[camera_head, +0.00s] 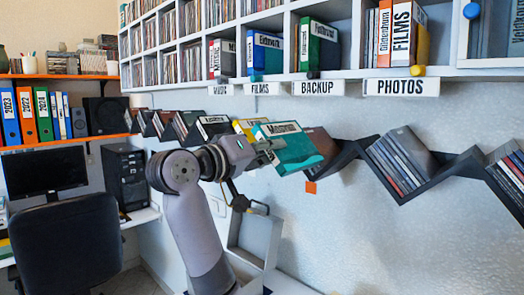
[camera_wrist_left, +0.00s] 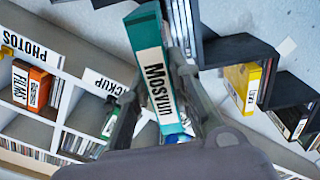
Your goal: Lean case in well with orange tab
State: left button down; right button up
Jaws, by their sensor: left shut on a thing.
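My left gripper (camera_head: 265,150) is shut on a teal case (camera_head: 292,150) with a white label, held in front of the zigzag wall shelf (camera_head: 345,155). In the left wrist view the teal case (camera_wrist_left: 150,50) stands between the two fingers (camera_wrist_left: 160,112), its label lettering readable. The orange tab (camera_head: 311,187) is on the wall just below and to the right of the held case. The well above the tab is partly hidden by the teal case; a dark brown case (camera_head: 325,143) shows there behind it. I cannot tell whether the teal case touches the shelf.
Another well to the right holds several leaning cases (camera_head: 402,160). A yellow case (camera_head: 243,126) and a black case (camera_head: 212,126) sit in wells to the left. The cubby shelf (camera_head: 340,75) with binders hangs above. A desk chair (camera_head: 65,240) stands at left.

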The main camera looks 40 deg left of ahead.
aim_at(302, 145)
pick_arm(q)
jog(key=w, duration=0.3)
jog(key=shift+w+d+p, duration=0.15)
jog(key=shift+w+p, duration=0.1)
jog(key=shift+p, duration=0.05)
jog(key=w+p, duration=0.1)
jog(key=w, duration=0.3)
jog(key=shift+w+d+f, duration=0.1)
jog(key=shift+d, duration=0.05)
jog(key=shift+w+d+f+p, duration=0.1)
jog(key=shift+w+p, duration=0.15)
jog(key=shift+w, duration=0.65)
jog(key=shift+w+d+f+p, duration=0.1)
jog(key=shift+w+p, duration=0.15)
jog(key=shift+w, duration=0.6)
pick_arm(e)
jog(key=r, duration=0.1)
jog(key=s+r, duration=0.1)
jog(key=shift+s+d+r, duration=0.25)
jog(key=shift+d+r, duration=0.05)
jog(key=shift+d, duration=0.1)
jog(key=shift+a, duration=0.1)
pick_arm(q)
jog(key=c, duration=1.4)
grip_release()
pick_arm(e)
jog(key=shift+a, duration=0.1)
pick_arm(q)
jog(key=shift+o, duration=0.2)
